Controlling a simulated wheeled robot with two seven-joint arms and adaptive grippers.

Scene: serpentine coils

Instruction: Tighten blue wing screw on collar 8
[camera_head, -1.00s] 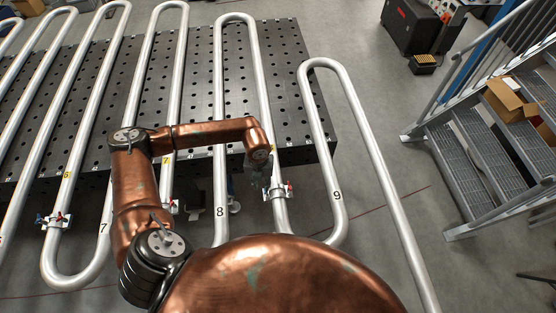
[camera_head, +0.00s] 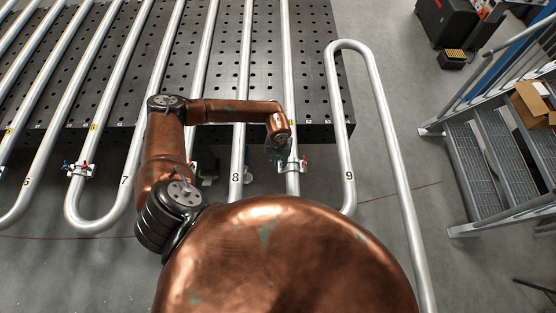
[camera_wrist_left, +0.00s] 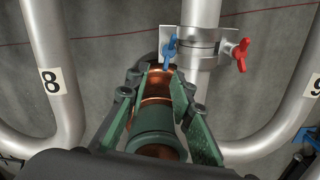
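A metal collar (camera_head: 291,166) clamps the straight tube between labels 8 and 9. It also shows in the left wrist view (camera_wrist_left: 201,40). Its blue wing screw (camera_wrist_left: 170,48) is on the left side and its red wing screw (camera_wrist_left: 242,55) on the right. My left gripper (camera_wrist_left: 163,76) has green fingers spread apart, with a gap between them. The blue screw stands just beyond the fingertips, apparently not gripped. In the head view my left gripper (camera_head: 276,151) is small, dark and partly hidden by my copper arm, close to the collar's left side. My right gripper is out of view.
Tube bends flank the collar, with label 8 (camera_wrist_left: 50,81) left and label 9 (camera_head: 349,175) right. A perforated black table (camera_head: 265,60) lies behind. Another collar (camera_head: 80,170) is at left. Metal stairs (camera_head: 480,160) stand right. Grey floor is open between.

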